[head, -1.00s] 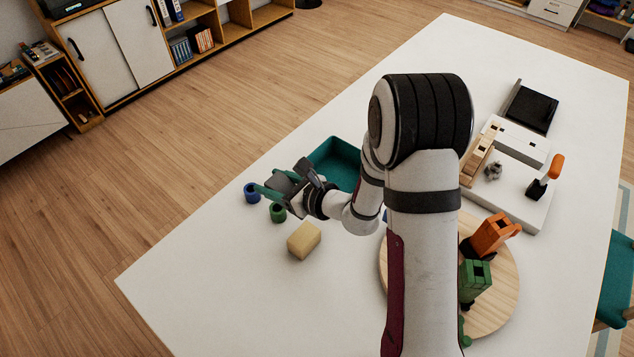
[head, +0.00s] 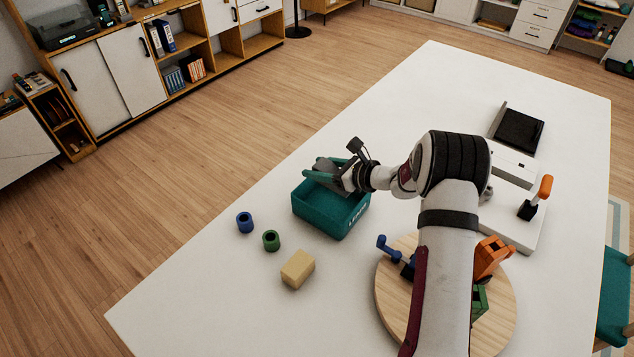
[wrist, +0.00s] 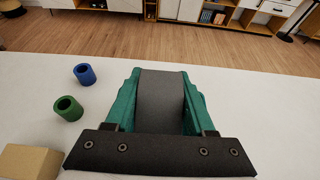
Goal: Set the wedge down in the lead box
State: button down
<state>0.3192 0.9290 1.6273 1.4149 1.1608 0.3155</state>
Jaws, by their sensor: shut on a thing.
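My gripper (head: 326,175) has teal fingers and is shut on the wedge (wrist: 162,100), a dark grey piece between them. In the head view the gripper is at the far side of the lead box (head: 328,222), an open teal box with pale lettering on one side. The gripper and wedge cover part of its opening. I cannot tell how high the wedge is above its floor. In the wrist view the wedge and fingers fill the middle, and the box cannot be clearly told from the teal fingers.
A blue ring (head: 245,222), a green ring (head: 271,240) and a tan block (head: 298,269) stand left of the box. A round wooden board (head: 392,300) with coloured clamp-like pieces lies to the right. A white unit with an orange-topped lever (head: 545,188) stands beyond.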

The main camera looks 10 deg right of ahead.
aim_at(306, 181)
jog(key=f, duration=0.2)
jog(key=a+f, duration=0.1)
jog(key=f, duration=0.1)
jog(key=shift+w, duration=0.25)
jog(key=shift+f, duration=0.3)
jog(key=shift+f, duration=0.55)
jog(key=shift+c, duration=1.2)
grip_release()
